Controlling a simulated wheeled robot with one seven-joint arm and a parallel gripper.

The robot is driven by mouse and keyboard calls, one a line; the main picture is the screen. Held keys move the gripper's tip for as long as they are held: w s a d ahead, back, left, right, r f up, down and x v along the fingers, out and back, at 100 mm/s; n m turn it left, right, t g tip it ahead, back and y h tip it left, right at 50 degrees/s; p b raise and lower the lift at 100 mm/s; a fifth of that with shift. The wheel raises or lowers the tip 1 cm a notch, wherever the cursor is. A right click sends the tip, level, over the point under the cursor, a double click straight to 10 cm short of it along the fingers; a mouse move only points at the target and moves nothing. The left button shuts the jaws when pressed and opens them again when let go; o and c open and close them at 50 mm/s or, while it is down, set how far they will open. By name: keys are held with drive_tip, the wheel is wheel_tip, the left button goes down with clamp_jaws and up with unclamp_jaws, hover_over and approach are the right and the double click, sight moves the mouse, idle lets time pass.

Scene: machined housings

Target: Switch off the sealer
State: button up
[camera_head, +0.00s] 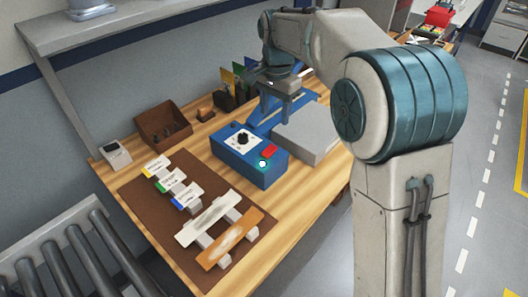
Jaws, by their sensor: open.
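The sealer (238,167) is a blue box on the wooden bench, with a blue arm reaching back behind it. Its top has a white dial plate with a black knob (243,138). My gripper (280,106) points down above the rear of the sealer, behind the knob and switch. It is open and appears empty. Its fingertips are small, and I cannot tell whether they touch the blue arm.
A grey slab (308,137) lies right of the sealer. A brown mat (150,205) with labelled pouches and strips is in front. A shelf (130,22) overhangs the back left.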

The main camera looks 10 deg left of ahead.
sight(264, 155)
drive_tip(key=shift+m, duration=0.3)
drive_tip(key=a+f, duration=0.1)
drive_tip(key=f, duration=0.4)
drive_tip(key=a+f, duration=0.1)
drive_tip(key=f, duration=0.4)
drive_tip(key=w+a+f+p, duration=0.1)
drive_tip(key=f, duration=0.4)
drive_tip(key=shift+f, duration=0.3)
drive_tip(key=c, duration=1)
